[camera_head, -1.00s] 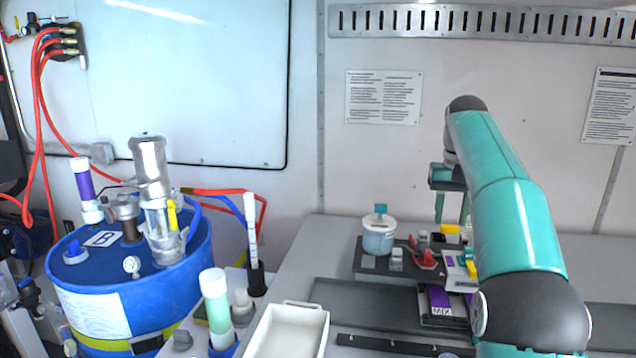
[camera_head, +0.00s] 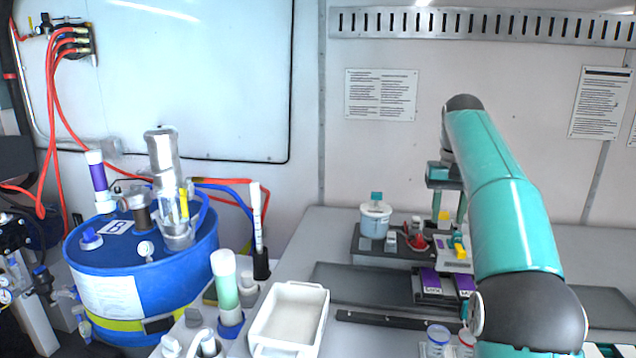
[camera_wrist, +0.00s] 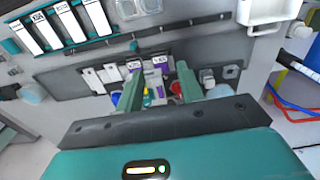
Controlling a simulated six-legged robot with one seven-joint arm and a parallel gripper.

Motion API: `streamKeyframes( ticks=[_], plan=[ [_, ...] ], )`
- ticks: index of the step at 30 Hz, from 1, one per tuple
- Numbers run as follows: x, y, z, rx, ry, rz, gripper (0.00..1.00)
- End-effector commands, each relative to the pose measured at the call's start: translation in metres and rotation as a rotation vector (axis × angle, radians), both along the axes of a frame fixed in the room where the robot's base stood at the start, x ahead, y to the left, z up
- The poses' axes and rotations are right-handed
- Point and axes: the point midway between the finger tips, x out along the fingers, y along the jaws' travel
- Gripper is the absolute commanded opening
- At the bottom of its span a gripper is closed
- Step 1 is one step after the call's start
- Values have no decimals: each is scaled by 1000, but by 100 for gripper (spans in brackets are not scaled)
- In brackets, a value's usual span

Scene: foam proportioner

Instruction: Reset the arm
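My gripper (camera_head: 450,207) hangs at the end of my raised teal arm, above the right part of the bench. In the wrist view its two green fingers (camera_wrist: 158,85) stand well apart with nothing clasped between them. Below and beyond the fingers are small items on the bench, including purple-labelled blocks (camera_head: 430,281) and a yellow piece (camera_head: 458,247). How high the fingertips are above these items is hard to tell. My arm hides part of the bench on the right.
A blue drum (camera_head: 155,295) with metal fittings stands at left, with red hoses (camera_head: 50,130) on the wall. A white tray (camera_head: 290,312), a green-white tube (camera_head: 225,285) and a lidded light-blue jar (camera_head: 375,219) are on the bench (camera_head: 300,262). A wall stands behind.

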Motion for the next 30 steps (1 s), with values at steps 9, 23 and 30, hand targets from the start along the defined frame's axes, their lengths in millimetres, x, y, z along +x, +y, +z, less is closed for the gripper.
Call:
streamKeyframes(
  ticks=[9, 23, 30],
  plan=[
    [-26, 21, 15, -12, -56, 24, 37],
    [-137, 72, 13, -35, -215, 84, 37],
    [-214, 96, -24, -42, -311, 118, 37]
  ],
)
